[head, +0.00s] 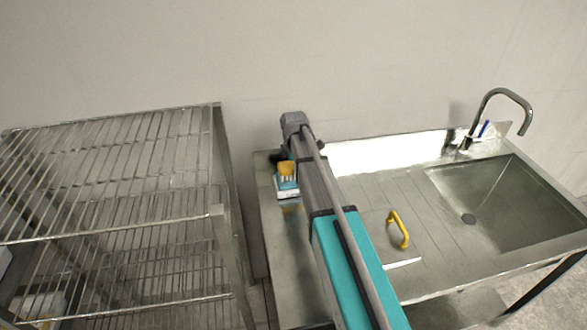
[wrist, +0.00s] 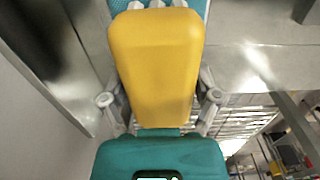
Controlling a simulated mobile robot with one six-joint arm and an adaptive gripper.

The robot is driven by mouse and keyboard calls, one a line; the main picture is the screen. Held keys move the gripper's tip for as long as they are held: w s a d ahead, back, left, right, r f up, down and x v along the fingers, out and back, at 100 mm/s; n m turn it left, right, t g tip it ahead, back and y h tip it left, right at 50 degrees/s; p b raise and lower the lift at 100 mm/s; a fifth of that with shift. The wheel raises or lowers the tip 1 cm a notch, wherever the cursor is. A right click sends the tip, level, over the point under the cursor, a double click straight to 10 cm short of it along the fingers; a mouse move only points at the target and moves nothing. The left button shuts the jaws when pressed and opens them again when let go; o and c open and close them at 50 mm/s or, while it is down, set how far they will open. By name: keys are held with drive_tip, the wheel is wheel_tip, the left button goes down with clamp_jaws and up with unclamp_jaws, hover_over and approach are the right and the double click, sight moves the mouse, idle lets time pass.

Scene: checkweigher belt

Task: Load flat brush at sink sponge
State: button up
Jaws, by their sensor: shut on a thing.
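The flat brush (head: 286,168) has a yellow block body with pale bristles at its far end. It fills the middle of the wrist view (wrist: 155,65), upright between the grey fingers of my gripper (wrist: 160,98), which is shut on it. The teal sponge (head: 288,186) lies in a shallow white tray at the left of the sink counter. In the wrist view the sponge (wrist: 203,6) shows at the top edge, just past the bristles. The bristles are at or just above the sponge; I cannot tell if they touch.
A yellow handle (head: 399,230) stands on the drainboard (head: 365,190). The basin (head: 500,200) and tap (head: 500,95) are at the right, with a small blue and white item (head: 484,129) beside the tap. A wire rack (head: 120,200) stands left, across a narrow gap.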

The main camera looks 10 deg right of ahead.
drive_tip(key=shift+f+b, duration=0.9)
idle(2.5)
drive_tip(key=shift+r, duration=0.1)
drive_tip(key=shift+r+p, duration=3.4)
drive_tip(key=shift+p, duration=0.15)
